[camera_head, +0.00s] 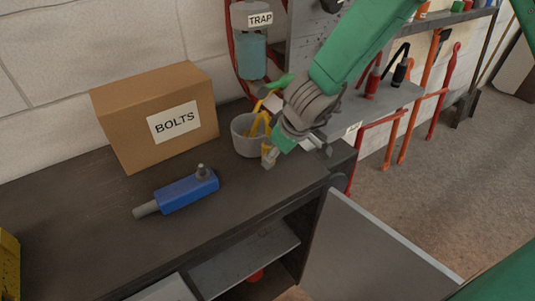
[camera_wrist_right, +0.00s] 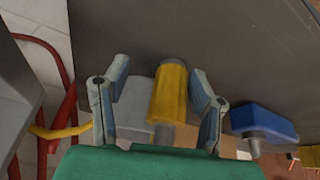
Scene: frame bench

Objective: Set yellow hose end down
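The yellow hose end (camera_wrist_right: 168,92) has a yellow body with grey ends. In the right wrist view it lies between the two fingers of my right gripper (camera_wrist_right: 160,88). A gap shows on its left side; the right finger is close to it, and I cannot tell if they touch. My right gripper (camera_head: 290,152) points down over the bench's right end in the head view and looks open. My left gripper is not in view.
A blue tool (camera_head: 188,194) lies on the dark bench (camera_head: 85,225), left of the gripper. A grey bin (camera_head: 243,138) and a BOLTS box (camera_head: 150,110) stand behind. A cabinet door (camera_head: 365,250) hangs open in front.

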